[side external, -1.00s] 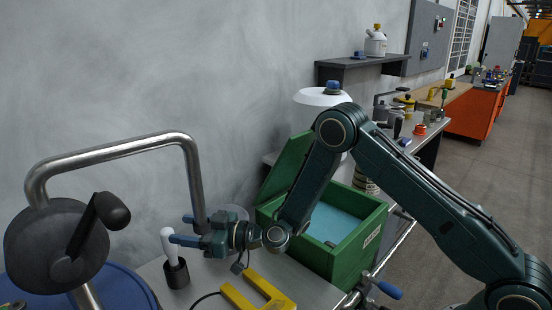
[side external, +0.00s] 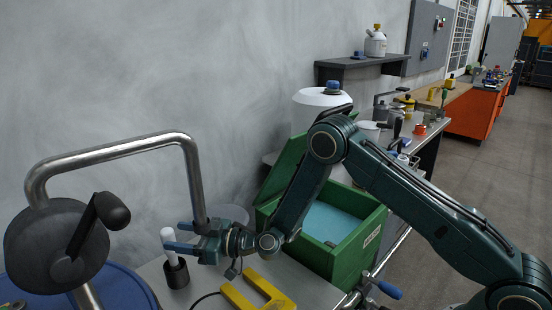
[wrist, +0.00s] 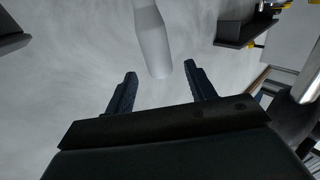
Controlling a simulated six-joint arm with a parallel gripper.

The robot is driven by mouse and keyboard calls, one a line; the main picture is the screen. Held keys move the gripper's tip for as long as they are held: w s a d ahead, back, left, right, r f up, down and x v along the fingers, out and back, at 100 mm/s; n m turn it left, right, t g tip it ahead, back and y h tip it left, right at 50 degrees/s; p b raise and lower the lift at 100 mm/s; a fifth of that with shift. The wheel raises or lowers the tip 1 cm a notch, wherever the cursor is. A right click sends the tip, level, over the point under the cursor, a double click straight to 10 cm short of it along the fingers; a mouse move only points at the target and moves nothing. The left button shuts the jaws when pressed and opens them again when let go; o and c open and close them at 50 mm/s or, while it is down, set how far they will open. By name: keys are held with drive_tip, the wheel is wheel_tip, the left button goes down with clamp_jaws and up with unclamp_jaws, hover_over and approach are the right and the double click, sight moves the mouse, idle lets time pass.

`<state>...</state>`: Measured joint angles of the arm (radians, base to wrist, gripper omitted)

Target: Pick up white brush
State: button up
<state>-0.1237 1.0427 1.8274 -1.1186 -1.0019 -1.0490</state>
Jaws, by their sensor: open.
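The white brush (side external: 169,238) stands upright with its lower end in a dark cup (side external: 177,273) on the grey bench. Its pale shaft also shows in the wrist view (wrist: 152,40), between the two finger lines. My gripper (side external: 173,236) is open, with its blue fingers pointing left at the brush. In the side view one finger crosses in front of the shaft and the other reaches beside it. In the wrist view my gripper (wrist: 160,68) has both fingers apart and empty; I cannot tell whether either touches the brush.
A yellow bracket (side external: 258,290) lies on the bench in front of the gripper. A green open box (side external: 345,250) stands to the right. A blue drum (side external: 130,290) is at the lower left.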

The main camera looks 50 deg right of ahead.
sight(160, 233)
drive_tip(key=shift+x, duration=2.9)
drive_tip(key=c, duration=1.1)
drive_tip(key=shift+o, duration=0.2)
drive_tip(key=shift+r, duration=0.2)
wheel_tip(160, 233, up, 20)
drive_tip(key=shift+f, duration=0.15)
